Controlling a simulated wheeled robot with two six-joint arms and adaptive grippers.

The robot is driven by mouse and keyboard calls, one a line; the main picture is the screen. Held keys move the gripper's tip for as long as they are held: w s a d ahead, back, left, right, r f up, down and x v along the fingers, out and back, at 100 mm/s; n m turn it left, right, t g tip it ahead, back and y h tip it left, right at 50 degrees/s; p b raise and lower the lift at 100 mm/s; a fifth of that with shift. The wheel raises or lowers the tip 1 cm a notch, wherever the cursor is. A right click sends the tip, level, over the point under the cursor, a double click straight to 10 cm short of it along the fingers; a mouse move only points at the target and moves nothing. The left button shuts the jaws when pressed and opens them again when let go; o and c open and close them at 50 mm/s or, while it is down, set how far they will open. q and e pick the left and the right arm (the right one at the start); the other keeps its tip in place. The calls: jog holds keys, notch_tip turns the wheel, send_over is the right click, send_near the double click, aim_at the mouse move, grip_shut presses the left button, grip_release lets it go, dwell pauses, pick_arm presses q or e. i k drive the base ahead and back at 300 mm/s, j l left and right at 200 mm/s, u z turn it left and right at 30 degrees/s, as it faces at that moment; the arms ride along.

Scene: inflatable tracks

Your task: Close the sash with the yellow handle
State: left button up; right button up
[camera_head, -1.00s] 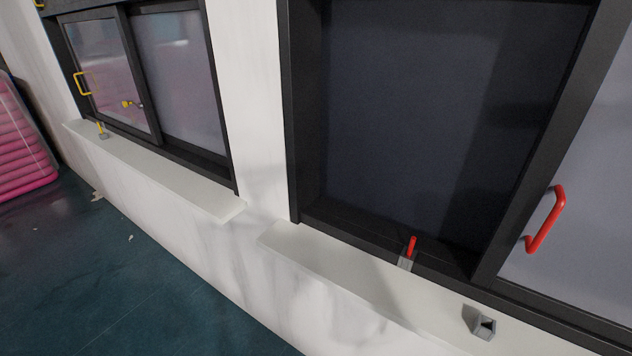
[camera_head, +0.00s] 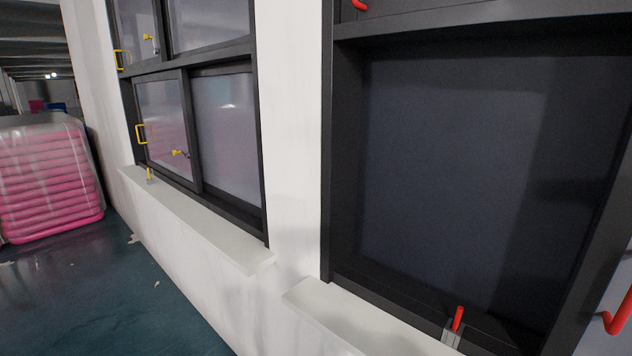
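The lower sash with the yellow handle (camera_head: 141,134) is in the left half of the head view, in a dark-framed window. Its glass pane (camera_head: 163,115) fills the left part of that frame. A yellow knob (camera_head: 180,153) shows near its lower right corner. A small yellow lever (camera_head: 149,174) stands at the left end of the sill below. A second yellow handle (camera_head: 119,60) and a yellow knob (camera_head: 150,38) are on the upper part of the same window. Neither of my grippers is in view.
A nearer dark window fills the right, with a red lever (camera_head: 457,318) and a red handle (camera_head: 617,312). White sills (camera_head: 215,228) jut out below both windows. Stacked pink inflatables (camera_head: 48,178) stand at far left. Dark green floor (camera_head: 120,300) lies open, with small scraps.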

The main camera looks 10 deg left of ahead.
aim_at(163, 101)
jog(key=i+j, duration=0.2)
jog(key=j, duration=0.15)
jog(key=i+j+z, duration=0.1)
jog(key=i+j, duration=0.35)
jog(key=j, duration=0.2)
jog(key=i+j+z, duration=0.1)
jog(key=j, duration=0.25)
jog(key=i+j, duration=0.3)
